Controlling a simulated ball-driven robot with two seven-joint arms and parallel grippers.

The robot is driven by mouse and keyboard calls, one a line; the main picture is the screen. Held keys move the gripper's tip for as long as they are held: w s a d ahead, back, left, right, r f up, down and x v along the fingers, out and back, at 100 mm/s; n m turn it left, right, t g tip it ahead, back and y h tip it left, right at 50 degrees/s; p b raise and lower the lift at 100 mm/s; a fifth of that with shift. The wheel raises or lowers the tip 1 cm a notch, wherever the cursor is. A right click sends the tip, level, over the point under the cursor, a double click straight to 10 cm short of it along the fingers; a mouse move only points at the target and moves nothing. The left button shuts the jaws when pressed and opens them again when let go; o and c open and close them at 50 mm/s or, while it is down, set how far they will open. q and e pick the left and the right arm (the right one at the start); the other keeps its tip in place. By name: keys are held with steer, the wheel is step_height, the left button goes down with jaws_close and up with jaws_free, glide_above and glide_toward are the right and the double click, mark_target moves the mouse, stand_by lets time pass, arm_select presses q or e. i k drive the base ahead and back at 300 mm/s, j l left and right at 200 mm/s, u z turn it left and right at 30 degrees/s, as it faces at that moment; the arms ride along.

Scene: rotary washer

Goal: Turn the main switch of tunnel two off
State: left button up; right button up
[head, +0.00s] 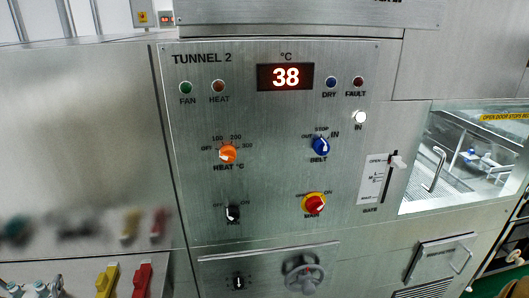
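The panel marked TUNNEL 2 (202,59) fills the middle of the head view. Its main switch (313,204) is a red rotary knob on a yellow round plate, low on the panel, with OFF at its upper left and ON at its upper right. A pale mark on the knob seems to lean to the upper right, towards ON, but it is too small to be sure. Nothing covers the switch. Neither of my grippers is in view.
Around it are the black fan knob (233,213), the orange heat knob (228,154), the blue belt knob (321,147) and the gate slider (397,162). The display (285,77) reads 38. Yellow (107,281) and red (142,280) handles stand at lower left.

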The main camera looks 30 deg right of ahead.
mark_target(315, 204)
steer(key=z, duration=1.05)
